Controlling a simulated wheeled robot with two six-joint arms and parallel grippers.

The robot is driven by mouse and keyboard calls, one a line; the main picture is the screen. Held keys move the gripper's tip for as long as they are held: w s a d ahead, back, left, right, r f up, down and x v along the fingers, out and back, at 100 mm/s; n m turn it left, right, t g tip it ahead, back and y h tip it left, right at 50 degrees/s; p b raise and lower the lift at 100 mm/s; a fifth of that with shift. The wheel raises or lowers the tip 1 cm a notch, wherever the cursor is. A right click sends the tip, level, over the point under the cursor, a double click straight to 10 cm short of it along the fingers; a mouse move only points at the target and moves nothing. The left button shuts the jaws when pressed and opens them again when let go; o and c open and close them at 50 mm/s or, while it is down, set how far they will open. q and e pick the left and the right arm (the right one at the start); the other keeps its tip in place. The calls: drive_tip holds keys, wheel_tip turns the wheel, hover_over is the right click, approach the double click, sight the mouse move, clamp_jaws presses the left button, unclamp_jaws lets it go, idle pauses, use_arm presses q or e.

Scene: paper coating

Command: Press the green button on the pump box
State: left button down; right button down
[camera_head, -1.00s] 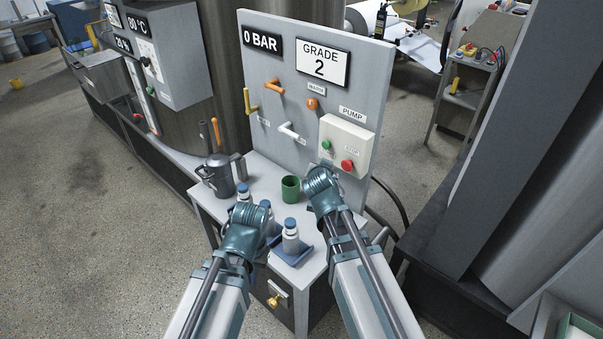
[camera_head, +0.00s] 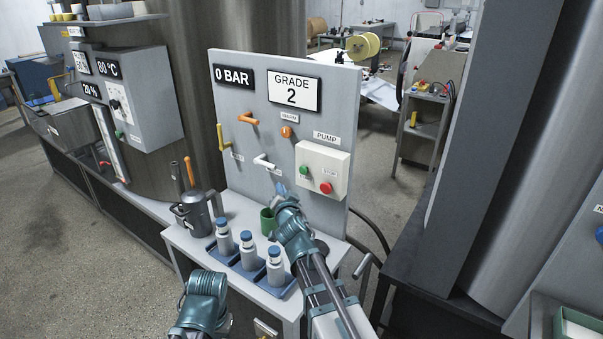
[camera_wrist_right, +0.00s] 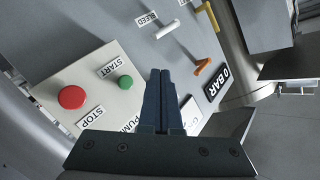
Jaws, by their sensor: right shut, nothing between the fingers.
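The pump box (camera_head: 325,158) is a cream box on the grey upright panel. Its green button (camera_head: 304,171) is at the left and its red button (camera_head: 325,188) at the right. My right gripper (camera_head: 280,188) is shut and empty, just below and left of the green button. In the right wrist view its closed fingertips (camera_wrist_right: 160,73) appear beside the green button (camera_wrist_right: 125,82), marked START; the red button (camera_wrist_right: 71,97) is farther left. I cannot tell whether they touch the panel. My left gripper (camera_head: 204,300) is low in the head view; its fingers are hidden.
A blue tray (camera_head: 285,290) with white bottles stands on the small table, beside a green cup (camera_head: 267,222) and a grey can (camera_head: 195,213). An orange handle (camera_head: 248,118) and a white handle (camera_head: 264,161) stick out of the panel.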

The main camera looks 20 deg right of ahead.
drive_tip(key=w+d, duration=0.5)
drive_tip(key=d, duration=0.1)
drive_tip(key=shift+w+d, duration=0.15)
drive_tip(key=shift+d, duration=0.25)
drive_tip(key=shift+w+d, duration=0.15)
idle(1.9)
drive_tip(key=shift+w+d, duration=0.15)
drive_tip(key=shift+d, duration=0.05)
drive_tip(key=shift+w+d, duration=0.3)
drive_tip(key=shift+d, duration=0.1)
idle(0.9)
drive_tip(key=shift+s+a, duration=0.6)
drive_tip(key=shift+a, duration=0.15)
drive_tip(key=shift+s+a, duration=0.8)
drive_tip(key=shift+a, duration=0.2)
drive_tip(key=shift+s+a, duration=0.75)
drive_tip(key=shift+a, duration=0.2)
